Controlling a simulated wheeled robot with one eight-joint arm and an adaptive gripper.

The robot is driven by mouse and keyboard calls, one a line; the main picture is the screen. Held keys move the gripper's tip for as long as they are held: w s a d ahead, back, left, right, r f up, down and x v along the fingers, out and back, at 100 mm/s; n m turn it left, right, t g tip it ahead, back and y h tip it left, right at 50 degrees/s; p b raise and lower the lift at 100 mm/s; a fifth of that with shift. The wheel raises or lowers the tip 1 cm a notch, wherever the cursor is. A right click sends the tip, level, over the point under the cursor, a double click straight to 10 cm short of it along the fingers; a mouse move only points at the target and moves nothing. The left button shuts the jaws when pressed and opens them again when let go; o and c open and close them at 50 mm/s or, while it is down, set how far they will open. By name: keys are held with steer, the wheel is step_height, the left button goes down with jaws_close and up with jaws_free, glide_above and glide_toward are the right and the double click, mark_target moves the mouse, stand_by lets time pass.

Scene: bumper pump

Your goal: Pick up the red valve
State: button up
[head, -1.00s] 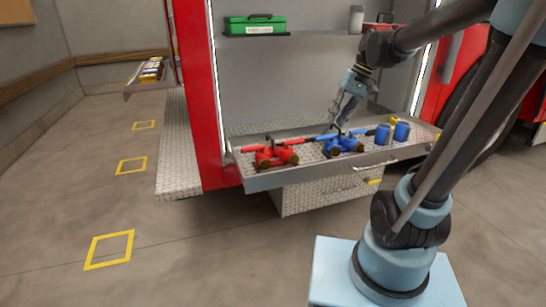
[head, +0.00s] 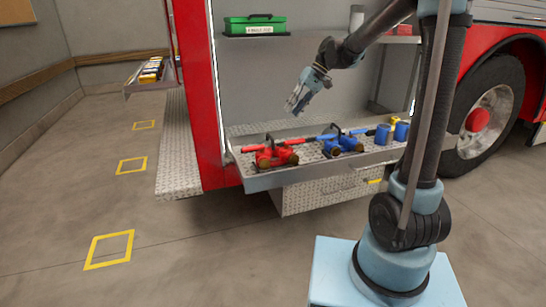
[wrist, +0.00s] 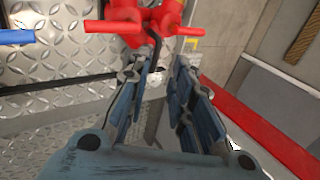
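The red valve (head: 276,156) sits at the left end of the pulled-out metal tray (head: 262,183), with a dark handle arching above it. In the wrist view the red valve (wrist: 135,20) shows at the top, just beyond the fingertips, partly cut off by the frame edge. My gripper (head: 293,108) hangs in the air above the tray, over the red valve and apart from it. Its two fingers (wrist: 165,70) are spread with an empty gap between them.
A blue valve (head: 343,144) stands right of the red one, with blue cylinders (head: 392,131) farther right. A green case (head: 255,25) lies on the shelf above. The red door-frame post (head: 196,95) rises left of the tray. Yellow squares (head: 109,250) mark open floor.

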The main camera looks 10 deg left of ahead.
steer(key=x, duration=0.8)
steer(key=shift+s+f, duration=0.1)
steer(key=shift+f, duration=0.1)
glide_above(276, 149)
steer(key=shift+f, duration=2.2)
jaws_close()
